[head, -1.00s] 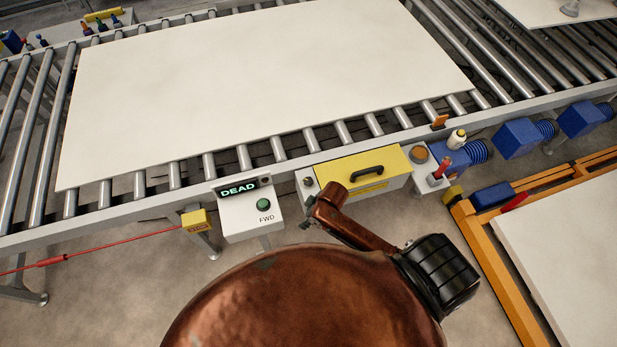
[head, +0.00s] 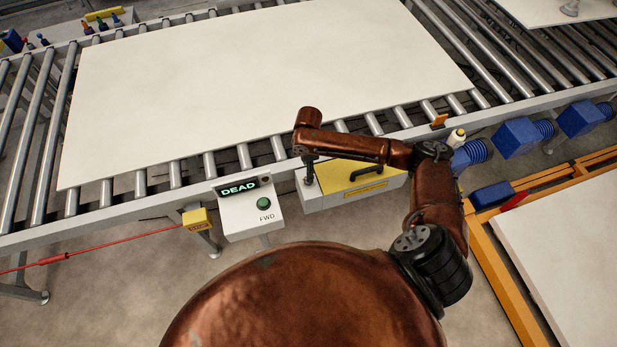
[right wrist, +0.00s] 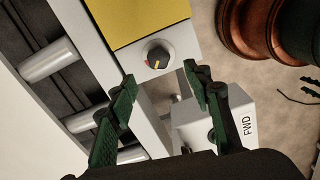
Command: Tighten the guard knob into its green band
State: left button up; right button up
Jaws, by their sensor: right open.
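The guard knob (right wrist: 158,54) shows in the right wrist view as a dark round knob on a pale ring, at the end of the yellow guard cover (right wrist: 135,20). A small red-orange mark shows on the ring's lower left, and a thin pale pointer line on the knob. I cannot make out a green band. My right gripper (right wrist: 160,78) is open and empty, its fingertips just short of the knob, one towards each side. In the head view my right gripper (head: 308,172) points down over the guard box's left end (head: 312,198) and hides the knob. My left gripper is not in view.
A control box (head: 250,215) with a green button and a "DEAD" display stands just left of the guard. A large pale board (head: 260,80) lies on the roller conveyor behind. A black handle (head: 368,174) rises from the yellow cover (head: 340,172). A red cord runs left.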

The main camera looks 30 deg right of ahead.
notch_tip(320, 180, down, 8)
jog(key=shift+w+d+r, duration=0.1)
jog(key=shift+r, duration=0.1)
jog(key=shift+c, duration=0.6)
jog(key=c, duration=1)
jog(key=p, duration=0.1)
jog(key=m+p, duration=0.1)
jog(key=p, duration=0.1)
jog(key=shift+r+m, duration=0.3)
jog(key=shift+f+m+p, duration=0.25)
jog(key=shift+m+p, duration=0.15)
jog(key=shift+p, duration=0.1)
